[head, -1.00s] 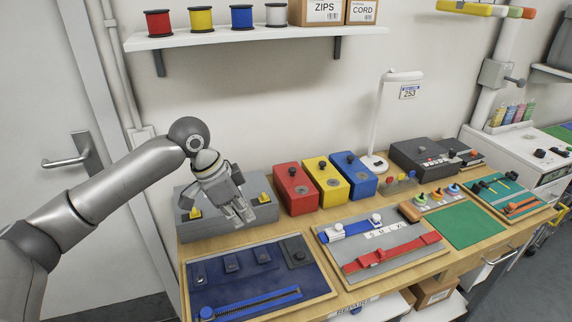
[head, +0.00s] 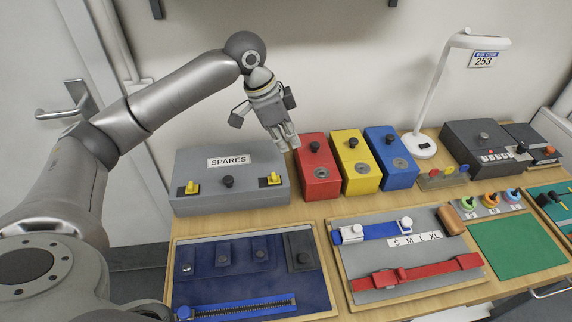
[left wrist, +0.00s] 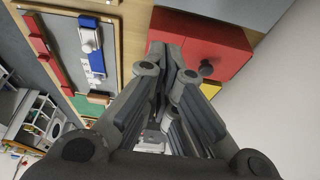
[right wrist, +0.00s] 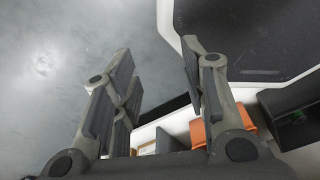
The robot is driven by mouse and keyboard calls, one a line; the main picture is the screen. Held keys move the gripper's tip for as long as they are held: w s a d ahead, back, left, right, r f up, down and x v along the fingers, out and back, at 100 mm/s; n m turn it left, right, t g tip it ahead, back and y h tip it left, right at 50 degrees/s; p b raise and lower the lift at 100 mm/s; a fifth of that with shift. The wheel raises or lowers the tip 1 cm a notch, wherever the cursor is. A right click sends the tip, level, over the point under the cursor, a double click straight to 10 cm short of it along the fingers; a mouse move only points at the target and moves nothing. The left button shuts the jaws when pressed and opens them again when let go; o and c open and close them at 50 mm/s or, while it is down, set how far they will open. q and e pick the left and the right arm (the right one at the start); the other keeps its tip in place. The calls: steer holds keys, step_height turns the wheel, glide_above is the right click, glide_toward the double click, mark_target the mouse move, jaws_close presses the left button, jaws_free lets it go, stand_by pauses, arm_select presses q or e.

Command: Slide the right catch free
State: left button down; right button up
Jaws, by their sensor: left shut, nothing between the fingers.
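The grey SPARES box (head: 229,162) stands at the back left of the bench, lid down, with a black knob on its front. Its right yellow catch (head: 272,179) sits over a dark plate at the front right. The left yellow catch (head: 191,188) is at the front left. My left gripper (head: 289,146) is shut and empty, above and right of the right catch, near the red box (head: 318,170). Its closed fingers (left wrist: 164,48) show beside the red box in the left wrist view; the catches are not seen there. My right gripper (right wrist: 157,48) is open and empty, over the floor.
Yellow (head: 355,160) and blue (head: 391,158) boxes stand right of the red one. In front lie a dark blue fabric board (head: 260,286) and a grey strap board (head: 375,272). A white lamp (head: 431,95) stands behind. A narrow bare bench strip fronts the SPARES box.

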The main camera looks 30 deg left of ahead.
mark_target(274, 178)
arm_select(q)
steer(key=p+x, duration=0.2)
steer(key=x, duration=0.7)
steer(key=shift+w+d+f, duration=0.1)
steer(key=shift+w+d, duration=0.05)
steer(key=s+a, duration=0.1)
steer(key=s+a+p, duration=0.1)
steer(key=a, duration=0.1)
steer(key=shift+f+p, duration=0.3)
steer(key=shift+f, duration=0.05)
steer(key=shift+s+a, duration=0.1)
steer(key=shift+s, duration=0.1)
steer(key=shift+f, duration=0.1)
arm_select(e)
steer(key=r, duration=0.2)
steer(key=w+r, duration=0.1)
steer(key=shift+w+a+r, duration=0.1)
steer(key=shift+a+r, duration=0.15)
steer(key=shift+r, duration=0.1)
arm_select(q)
steer(key=shift+w, duration=0.1)
